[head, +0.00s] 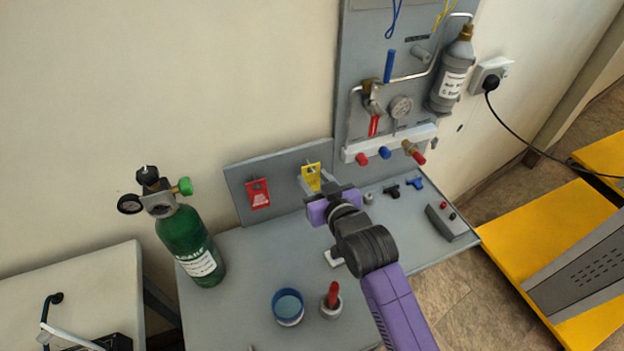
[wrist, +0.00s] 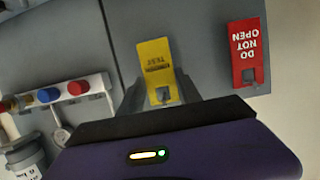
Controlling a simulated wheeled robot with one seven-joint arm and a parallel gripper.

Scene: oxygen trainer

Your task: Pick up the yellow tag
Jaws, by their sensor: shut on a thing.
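The yellow tag (head: 312,176) is upright in front of the low grey back panel in the head view, to the right of the red tag. In the wrist view the yellow tag (wrist: 156,68) shows dark lettering and a small hole, with its holed end between my fingers. My gripper (head: 326,186) has reached the tag and is shut on it. In the wrist view my gripper (wrist: 160,92) has one finger on each side of the tag. Whether the tag still hangs on a hook behind it cannot be told.
A red "DO NOT OPEN" tag (head: 258,193) hangs close by on the left. A green cylinder (head: 186,240), a blue-rimmed cup (head: 287,306) and a red-handled item in a holder (head: 332,299) stand on the grey table (head: 235,310).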

